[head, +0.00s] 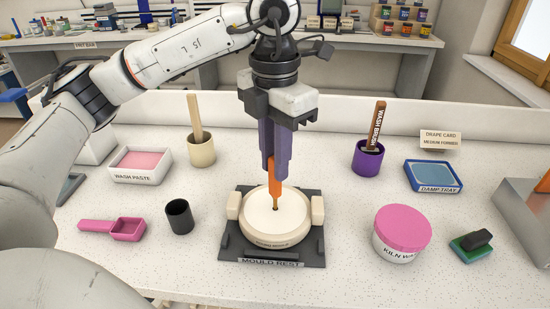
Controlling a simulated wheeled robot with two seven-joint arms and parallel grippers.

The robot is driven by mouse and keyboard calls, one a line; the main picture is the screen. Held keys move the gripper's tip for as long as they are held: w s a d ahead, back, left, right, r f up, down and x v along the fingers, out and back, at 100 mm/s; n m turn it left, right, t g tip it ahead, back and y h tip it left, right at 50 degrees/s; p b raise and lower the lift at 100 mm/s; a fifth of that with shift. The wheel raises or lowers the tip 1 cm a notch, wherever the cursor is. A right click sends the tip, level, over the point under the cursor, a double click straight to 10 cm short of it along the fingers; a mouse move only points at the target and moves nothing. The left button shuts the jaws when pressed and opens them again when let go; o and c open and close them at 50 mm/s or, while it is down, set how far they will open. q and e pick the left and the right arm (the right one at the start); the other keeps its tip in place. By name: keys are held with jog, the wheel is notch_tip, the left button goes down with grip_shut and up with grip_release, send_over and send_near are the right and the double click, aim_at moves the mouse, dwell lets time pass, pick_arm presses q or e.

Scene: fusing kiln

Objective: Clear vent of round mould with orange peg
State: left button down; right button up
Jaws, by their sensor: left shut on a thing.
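The round mould (254,222) is a cream disc lying on the dark mould rest (312,250), between two cream blocks. My left gripper (275,160) points straight down above the mould and is shut on the orange peg (274,183). The peg is upright and its narrow brownish tip meets the mould's top face near its middle. The vent itself is hidden at the tip, and I cannot tell how far the tip is in. My right gripper is not in view.
Left are a wash paste tray (141,179), a cream pot (201,152), a black cup (179,217) and a pink scoop (127,230). Right are a purple pot (367,160), a damp tray (433,190), a kiln wash tub (397,246) and a green-and-black block (471,248).

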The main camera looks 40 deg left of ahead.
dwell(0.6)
pick_arm(q)
jog(key=shift+r+p, duration=2.6)
jog(key=shift+r, duration=0.9)
jog(key=shift+f, duration=0.1)
